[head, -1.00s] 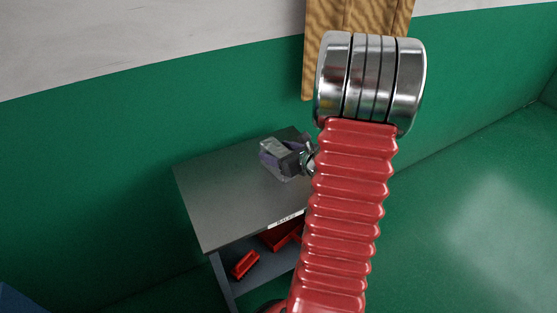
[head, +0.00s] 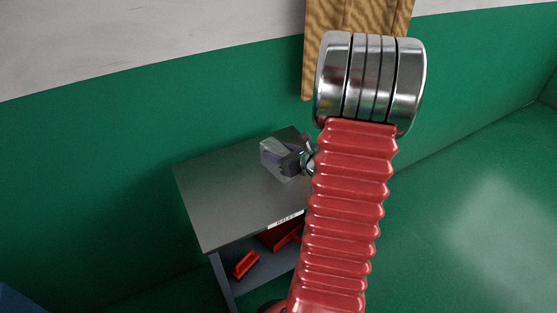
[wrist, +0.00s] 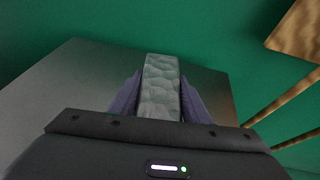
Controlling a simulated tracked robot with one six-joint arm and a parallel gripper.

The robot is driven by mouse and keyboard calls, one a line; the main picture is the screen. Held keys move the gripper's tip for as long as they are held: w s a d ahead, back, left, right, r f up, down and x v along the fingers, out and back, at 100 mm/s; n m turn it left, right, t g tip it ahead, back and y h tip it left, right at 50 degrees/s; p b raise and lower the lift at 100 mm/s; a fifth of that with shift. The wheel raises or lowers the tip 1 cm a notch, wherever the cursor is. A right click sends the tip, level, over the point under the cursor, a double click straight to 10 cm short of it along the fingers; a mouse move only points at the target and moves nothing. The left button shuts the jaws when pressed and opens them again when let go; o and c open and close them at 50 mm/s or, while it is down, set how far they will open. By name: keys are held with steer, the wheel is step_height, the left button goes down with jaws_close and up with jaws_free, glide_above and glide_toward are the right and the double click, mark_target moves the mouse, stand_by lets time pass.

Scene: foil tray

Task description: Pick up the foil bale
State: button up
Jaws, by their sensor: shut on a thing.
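The foil bale (wrist: 160,85) is a crinkled, silvery-grey block. In the wrist view it sits between the two purplish fingers of my gripper (wrist: 160,98), which are shut on it from both sides. In the head view the bale (head: 274,152) shows as a pale grey block at the end of my gripper (head: 280,158), over the back part of a grey table top (head: 225,195). I cannot tell whether the bale touches the table top. My red arm hides the table's right part in the head view.
Red objects (head: 246,264) lie on a shelf under the table top. A white label (head: 286,219) is on the table's front edge. A green wall (head: 110,150) stands behind the table. A wooden piece (wrist: 300,35) is to the right in the wrist view.

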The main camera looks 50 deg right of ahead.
steer(key=shift+r, duration=0.1)
steer(key=shift+r, duration=4.95)
steer(key=shift+s, duration=0.1)
